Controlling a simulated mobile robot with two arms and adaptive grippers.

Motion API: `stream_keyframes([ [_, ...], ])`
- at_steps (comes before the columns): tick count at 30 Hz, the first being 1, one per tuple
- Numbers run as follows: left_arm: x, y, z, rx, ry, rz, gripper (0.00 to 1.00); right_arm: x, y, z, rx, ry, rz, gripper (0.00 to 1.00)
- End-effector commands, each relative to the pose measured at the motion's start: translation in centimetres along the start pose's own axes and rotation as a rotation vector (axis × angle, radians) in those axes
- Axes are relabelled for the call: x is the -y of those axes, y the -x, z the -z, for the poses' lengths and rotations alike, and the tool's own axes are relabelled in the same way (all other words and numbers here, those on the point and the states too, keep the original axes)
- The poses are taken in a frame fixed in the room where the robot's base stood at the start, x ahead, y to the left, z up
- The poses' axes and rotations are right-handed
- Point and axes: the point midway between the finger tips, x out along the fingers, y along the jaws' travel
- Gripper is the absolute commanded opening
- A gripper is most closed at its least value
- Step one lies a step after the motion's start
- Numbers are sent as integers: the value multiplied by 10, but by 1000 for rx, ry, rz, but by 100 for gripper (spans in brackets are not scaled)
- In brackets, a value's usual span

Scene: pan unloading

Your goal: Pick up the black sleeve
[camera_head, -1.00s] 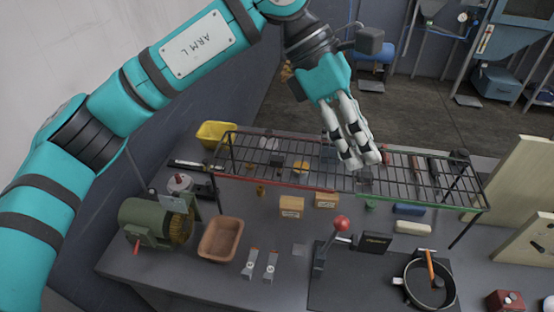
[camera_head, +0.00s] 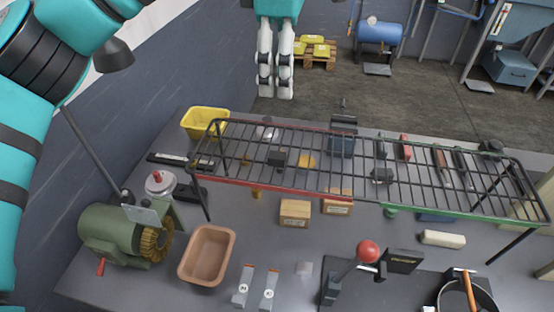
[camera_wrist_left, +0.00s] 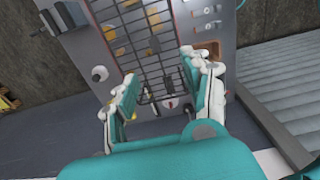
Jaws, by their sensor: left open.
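My left gripper (camera_head: 275,93) hangs fingers-down beyond the table's far edge, open and empty. In the left wrist view its fingers (camera_wrist_left: 165,100) are spread apart, with the wire rack (camera_wrist_left: 150,45) seen between them. No single thing is clearly the black sleeve. Small dark pieces that could be it show at the wire rack (camera_head: 340,185): one dark block (camera_head: 277,159) left of centre and one dark piece (camera_head: 382,175) right of centre. I cannot tell whether they lie on the rack or under it. My right gripper is not in view.
On the grey table stand a yellow bin (camera_head: 204,122), a green grinder (camera_head: 112,235), a brown tray (camera_head: 228,240), wooden blocks (camera_head: 295,212) and a red-knobbed lever (camera_head: 368,251). A pan (camera_head: 455,292) is at the lower right. Tools lie around the rack's right half.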

Motion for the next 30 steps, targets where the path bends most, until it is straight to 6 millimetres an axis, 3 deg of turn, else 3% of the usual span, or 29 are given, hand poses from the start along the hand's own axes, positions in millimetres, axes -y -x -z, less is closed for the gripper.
stream_keyframes([
  [1, 0, -9, 0, -1, 1, 0, 49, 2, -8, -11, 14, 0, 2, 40],
  [4, 0, -15, 0, -1, -1, 2, 49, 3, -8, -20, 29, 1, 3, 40],
  [21, 0, -119, 0, 0, 0, 5, 49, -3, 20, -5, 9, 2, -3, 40],
  [26, 0, -130, 0, 1, 1, 2, 49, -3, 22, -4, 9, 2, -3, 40],
  [30, -2, -142, 0, 0, 1, 6, 49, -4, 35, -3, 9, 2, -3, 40],
])
